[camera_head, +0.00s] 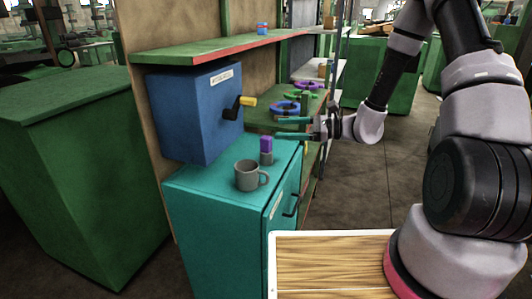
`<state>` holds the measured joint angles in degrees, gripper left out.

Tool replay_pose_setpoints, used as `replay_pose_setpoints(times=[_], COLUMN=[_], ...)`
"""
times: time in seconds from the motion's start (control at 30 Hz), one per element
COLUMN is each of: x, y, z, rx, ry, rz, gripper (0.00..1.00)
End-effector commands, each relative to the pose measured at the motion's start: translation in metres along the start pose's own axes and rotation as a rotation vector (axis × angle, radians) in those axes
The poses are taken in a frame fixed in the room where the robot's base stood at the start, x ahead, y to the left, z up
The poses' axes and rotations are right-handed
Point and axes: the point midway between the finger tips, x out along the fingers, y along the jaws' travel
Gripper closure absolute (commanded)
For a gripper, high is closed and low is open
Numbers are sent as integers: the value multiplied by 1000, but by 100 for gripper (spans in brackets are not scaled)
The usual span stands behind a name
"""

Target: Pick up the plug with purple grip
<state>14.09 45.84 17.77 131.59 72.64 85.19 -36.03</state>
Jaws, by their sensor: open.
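The plug with purple grip (266,144) stands upright on the teal cabinet top, its purple block above a grey lower part. It is behind and slightly right of a grey mug. My gripper (279,128) is open and empty, its two teal fingers pointing left. In the picture its fingertips are just above and to the right of the purple grip. A gap shows between the fingers, and nothing is between them. I cannot tell the exact depth between the fingers and the plug.
The grey mug (247,176) stands on the teal cabinet (205,187) in front of the plug. A blue box (190,115) with a yellow-handled crank (246,101) is on the left. A green shelf (215,47) runs above. Coloured rings (286,107) lie on a shelf behind.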

Motion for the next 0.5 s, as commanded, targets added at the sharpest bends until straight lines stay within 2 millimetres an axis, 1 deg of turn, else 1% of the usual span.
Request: replay_pose_setpoints(times=[0.03,0.1,0.2,0.3,0.37,0.5], x=[3,5,7,7,10,28], y=[-3,-8,-13,-16,-17,-23], z=[-19,-39,-62,-76,-80,-82], rx=[61,125,191,230,243,247], ry=[-19,-37,-51,-56,-58,-59], rz=[-55,-129,-211,-261,-277,-283], gripper=[22,22,22,22,22,22])
